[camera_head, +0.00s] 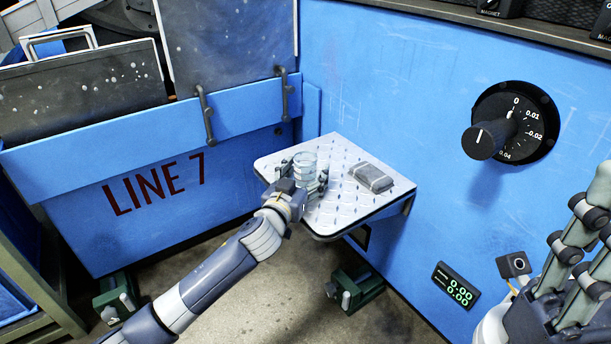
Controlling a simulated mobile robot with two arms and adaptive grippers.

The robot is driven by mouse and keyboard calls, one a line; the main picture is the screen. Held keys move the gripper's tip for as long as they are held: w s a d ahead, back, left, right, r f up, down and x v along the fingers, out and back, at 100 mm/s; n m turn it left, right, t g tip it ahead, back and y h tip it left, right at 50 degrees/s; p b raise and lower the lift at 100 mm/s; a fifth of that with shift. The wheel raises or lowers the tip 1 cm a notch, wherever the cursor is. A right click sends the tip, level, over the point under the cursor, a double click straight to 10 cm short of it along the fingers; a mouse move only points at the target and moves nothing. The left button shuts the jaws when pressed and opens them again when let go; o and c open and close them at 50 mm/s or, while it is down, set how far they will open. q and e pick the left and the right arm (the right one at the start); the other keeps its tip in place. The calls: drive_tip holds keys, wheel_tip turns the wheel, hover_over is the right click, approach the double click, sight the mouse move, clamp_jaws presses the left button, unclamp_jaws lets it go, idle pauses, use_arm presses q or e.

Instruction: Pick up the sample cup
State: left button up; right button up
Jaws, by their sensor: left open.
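The sample cup (305,166) is a small clear ribbed cup, standing upright on the left part of a silver diamond-plate shelf (335,205). My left gripper (308,182) reaches in from the lower left and is open, with its fingers on either side of the cup. Its hand hides the lower front of the cup, and I cannot tell whether the fingers touch it. My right gripper (585,235) is at the right edge, raised in front of the blue machine and away from the shelf. Its fingers are partly cut off by the frame.
A grey block (373,177) lies on the shelf, right of the cup. The blue machine wall (420,110) stands behind, with a black dial (500,130) at right. A green digital readout (456,286) sits lower right. A blue panel marked LINE 7 (150,185) is at left.

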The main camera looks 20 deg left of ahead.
use_arm(q)
drive_tip(key=c, duration=1.1)
drive_tip(key=shift+r, duration=0.2)
